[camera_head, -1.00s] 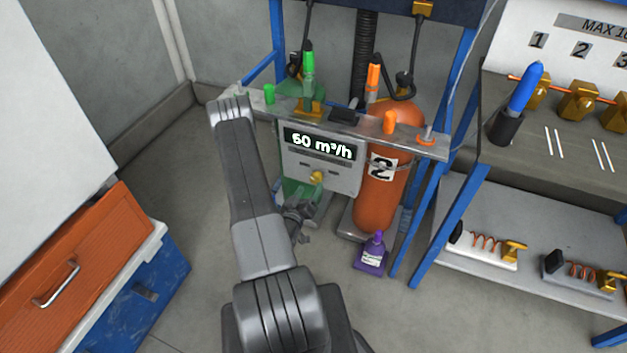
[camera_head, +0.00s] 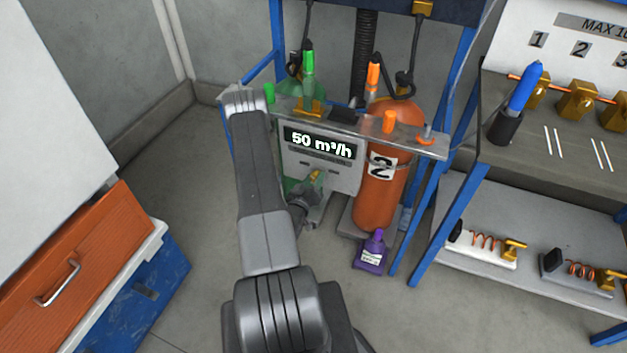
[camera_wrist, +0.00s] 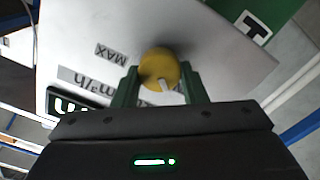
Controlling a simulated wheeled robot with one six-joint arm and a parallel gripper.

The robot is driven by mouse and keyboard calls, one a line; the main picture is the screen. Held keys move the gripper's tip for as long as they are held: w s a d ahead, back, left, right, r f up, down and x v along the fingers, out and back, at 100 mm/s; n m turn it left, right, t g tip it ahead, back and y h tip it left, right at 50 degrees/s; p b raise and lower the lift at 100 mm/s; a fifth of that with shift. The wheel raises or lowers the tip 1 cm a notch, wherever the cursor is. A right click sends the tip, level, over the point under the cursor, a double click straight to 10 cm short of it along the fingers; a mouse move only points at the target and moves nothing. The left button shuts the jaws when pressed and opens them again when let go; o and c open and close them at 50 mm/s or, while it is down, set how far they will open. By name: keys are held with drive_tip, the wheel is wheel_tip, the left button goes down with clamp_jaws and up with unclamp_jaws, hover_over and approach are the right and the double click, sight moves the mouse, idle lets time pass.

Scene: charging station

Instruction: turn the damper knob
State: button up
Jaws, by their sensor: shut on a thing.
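The damper knob is a small yellow dial with a white pointer mark, on the front of a light grey panel (camera_head: 345,178). In the wrist view the knob (camera_wrist: 159,68) sits between the two green fingers of my gripper (camera_wrist: 160,84), which is shut on it. In the head view my gripper (camera_head: 312,190) reaches the knob (camera_head: 316,176) from below, partly hidden by my arm. The panel's display (camera_head: 320,143) reads 50 m³/h. A MAX label (camera_wrist: 111,53) shows beside the knob in the wrist view.
An orange cylinder (camera_head: 376,205) marked 2 stands right of the panel, with a purple bottle (camera_head: 371,254) on the floor before it. A shelf (camera_head: 480,250) is at right. An orange drawer (camera_head: 60,275) is at left. Floor between is clear.

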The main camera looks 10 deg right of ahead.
drive_tip(key=shift+f+m+b, duration=0.15)
drive_tip(key=shift+m+b, duration=0.15)
drive_tip(key=shift+b, duration=0.2)
drive_tip(key=m+b, duration=0.4)
drive_tip(key=b, duration=0.3)
drive_tip(key=m+b, duration=0.5)
drive_tip(key=b, duration=0.2)
drive_tip(key=shift+s+d+m, duration=0.15)
drive_tip(key=shift+d+m, duration=0.05)
drive_tip(key=shift+m, duration=0.1)
drive_tip(key=o, duration=1)
drive_tip(key=shift+c, duration=0.2)
drive_tip(key=v, duration=1.4)
